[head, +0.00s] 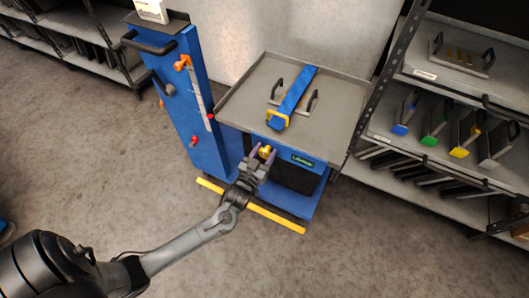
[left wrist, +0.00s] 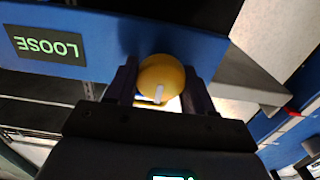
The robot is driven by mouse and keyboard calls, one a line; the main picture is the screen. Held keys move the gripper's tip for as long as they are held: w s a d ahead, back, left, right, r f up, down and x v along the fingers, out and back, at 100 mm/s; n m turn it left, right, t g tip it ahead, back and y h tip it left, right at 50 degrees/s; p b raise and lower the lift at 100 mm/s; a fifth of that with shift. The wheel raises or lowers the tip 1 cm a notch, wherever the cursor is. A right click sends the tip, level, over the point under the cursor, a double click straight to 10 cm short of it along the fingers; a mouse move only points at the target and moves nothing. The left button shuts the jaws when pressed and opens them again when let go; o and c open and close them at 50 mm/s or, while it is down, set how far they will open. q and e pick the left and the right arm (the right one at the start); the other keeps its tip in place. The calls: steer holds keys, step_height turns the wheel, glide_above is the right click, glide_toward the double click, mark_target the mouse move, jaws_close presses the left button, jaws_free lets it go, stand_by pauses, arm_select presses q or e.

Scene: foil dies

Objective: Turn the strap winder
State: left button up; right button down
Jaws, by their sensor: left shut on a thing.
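The strap winder is a yellow knob (head: 266,151) on the front of the blue cart, under the tray's front edge. In the left wrist view the yellow knob (left wrist: 161,78) shows a white mark and sits between my fingers. My left gripper (head: 263,156) is shut on it; it also fills the left wrist view (left wrist: 160,90). A blue strap (head: 297,89) with a yellow buckle end runs over a handled plate on the tray. A display (left wrist: 48,45) beside the knob reads LOOSE. My right gripper is not in view.
The grey tray (head: 339,120) tops the cart. A blue panel (head: 190,110) with black handles and an orange lever stands to the left. A shelf rack (head: 440,75) with handled dies stands at right. A yellow bar (head: 250,206) lies low before the cart. Open floor is in front.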

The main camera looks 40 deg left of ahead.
arm_select(q)
steer(key=shift+r+m+p, duration=0.2)
steer(key=shift+m+p, duration=0.4)
steer(key=shift+p, duration=0.3)
steer(key=m+p, duration=0.4)
steer(key=shift+d, duration=0.1)
steer(key=m+p, duration=0.2)
steer(key=m, duration=0.1)
steer(key=shift+w+d+m+p, duration=0.1)
steer(key=shift+m+p, duration=0.2)
steer(key=shift+m, duration=0.1)
steer(key=shift+f+m+p, duration=0.15)
steer(key=shift+m+p, duration=0.5)
steer(key=shift+m, duration=0.55)
steer(key=shift+f+m+p, duration=0.1)
steer(key=shift+m+p, duration=0.4)
steer(key=shift+m, duration=0.7)
steer(key=o, duration=1)
steer(key=shift+c, duration=0.2)
